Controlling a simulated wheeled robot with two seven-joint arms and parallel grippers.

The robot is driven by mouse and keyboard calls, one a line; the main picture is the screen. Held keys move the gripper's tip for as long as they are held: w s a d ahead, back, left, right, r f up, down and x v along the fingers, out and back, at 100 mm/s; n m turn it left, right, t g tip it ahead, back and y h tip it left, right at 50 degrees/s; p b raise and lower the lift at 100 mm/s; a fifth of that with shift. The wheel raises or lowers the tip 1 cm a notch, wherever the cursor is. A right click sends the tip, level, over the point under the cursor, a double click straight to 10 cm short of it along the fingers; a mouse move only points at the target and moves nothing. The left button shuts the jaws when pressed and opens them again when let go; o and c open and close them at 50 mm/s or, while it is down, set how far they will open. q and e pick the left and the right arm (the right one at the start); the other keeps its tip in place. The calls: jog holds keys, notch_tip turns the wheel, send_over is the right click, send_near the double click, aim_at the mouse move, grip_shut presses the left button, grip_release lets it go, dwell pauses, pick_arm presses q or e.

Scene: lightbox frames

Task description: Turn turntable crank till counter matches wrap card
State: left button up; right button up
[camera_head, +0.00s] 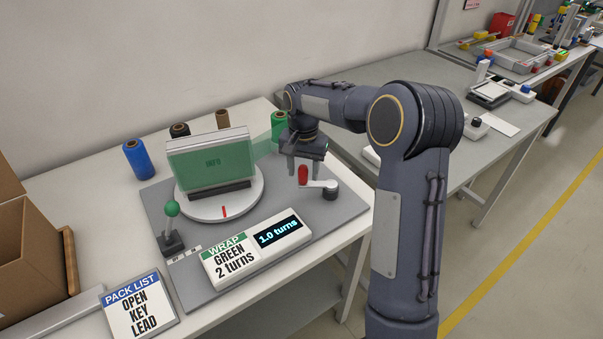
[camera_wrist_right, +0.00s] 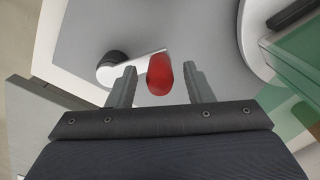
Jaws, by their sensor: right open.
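A white crank arm (camera_head: 318,184) with a red handle (camera_head: 303,174) sits on the grey base plate (camera_head: 339,205). My right gripper (camera_head: 305,176) is open around the red handle; in the right wrist view the handle (camera_wrist_right: 160,74) stands between the two fingers with gaps on both sides. The counter (camera_head: 278,232) reads 1.0 turns. The wrap card (camera_head: 230,262) reads GREEN, 2 turns. The white turntable (camera_head: 233,207) carries an upright panel (camera_head: 212,160) covered in green film, and a green film strip (camera_head: 263,147) runs to a green roll (camera_head: 280,124). My left gripper is out of view.
A lever with a green knob (camera_head: 172,209) stands left of the turntable. Blue (camera_head: 138,159), black and brown rolls stand behind. A pack list card (camera_head: 137,305) and a cardboard box (camera_head: 30,255) are at left.

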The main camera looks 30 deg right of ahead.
jog(key=shift+f, duration=0.75)
grip_shut()
